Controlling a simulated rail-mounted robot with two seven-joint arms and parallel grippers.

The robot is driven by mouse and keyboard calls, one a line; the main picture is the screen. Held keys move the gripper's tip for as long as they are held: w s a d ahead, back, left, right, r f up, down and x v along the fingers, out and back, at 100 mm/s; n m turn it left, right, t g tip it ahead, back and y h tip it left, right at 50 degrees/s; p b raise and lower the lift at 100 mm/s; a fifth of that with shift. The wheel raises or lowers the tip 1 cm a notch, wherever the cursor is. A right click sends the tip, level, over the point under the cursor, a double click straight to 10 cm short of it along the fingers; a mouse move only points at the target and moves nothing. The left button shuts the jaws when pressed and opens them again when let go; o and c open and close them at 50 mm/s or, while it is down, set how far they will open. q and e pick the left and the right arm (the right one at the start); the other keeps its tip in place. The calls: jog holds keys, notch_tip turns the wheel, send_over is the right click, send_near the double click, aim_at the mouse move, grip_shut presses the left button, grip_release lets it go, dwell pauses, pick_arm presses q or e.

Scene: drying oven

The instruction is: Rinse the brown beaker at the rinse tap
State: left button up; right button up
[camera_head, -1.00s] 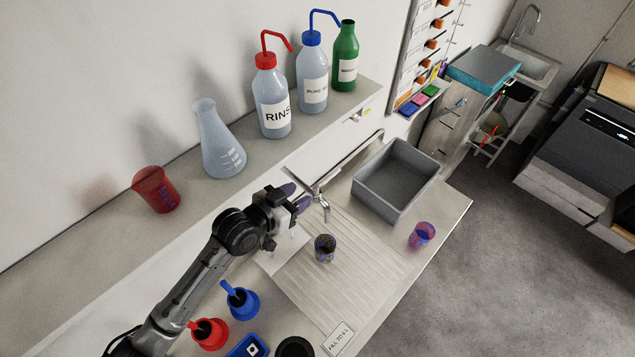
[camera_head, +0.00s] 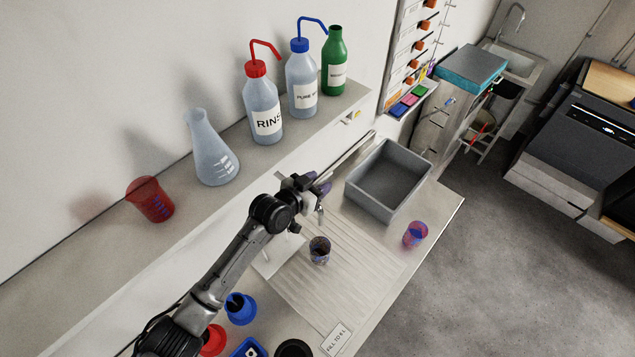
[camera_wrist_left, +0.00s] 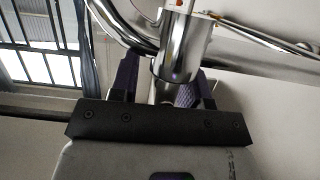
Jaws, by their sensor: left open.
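The brown beaker (camera_head: 320,250) stands upright on the ribbed draining board (camera_head: 352,285), below the chrome tap. The rinse tap (camera_head: 320,213) is partly hidden behind my left gripper (camera_head: 318,184) in the head view. My left gripper is open and at the top of the tap, above and apart from the beaker. In the left wrist view a chrome cylinder of the tap (camera_wrist_left: 183,50) shows between the two dark purple fingers (camera_wrist_left: 160,85). I cannot tell whether they touch it. The right gripper is not in view.
A grey basin (camera_head: 388,180) stands right of the tap, with a red-blue beaker (camera_head: 415,234) near the counter's edge. The shelf behind holds a red beaker (camera_head: 150,200), a flask (camera_head: 212,150) and bottles (camera_head: 264,105). Blue (camera_head: 240,309) and red (camera_head: 212,340) containers stand near my left arm.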

pick_arm(q)
grip_shut()
dwell(0.3)
jog(key=m+g+h+b, duration=0.1)
jog(key=b, duration=0.3)
jog(key=m+g+h+b, duration=0.1)
jog(key=b, duration=0.3)
jog(key=m+g+b, duration=0.1)
jog(key=b, duration=0.2)
jog(key=shift+s+d+h+b, duration=0.35)
jog(key=shift+s+h+b, duration=0.05)
dwell(1.2)
jog(key=shift+r, duration=0.1)
dwell(0.3)
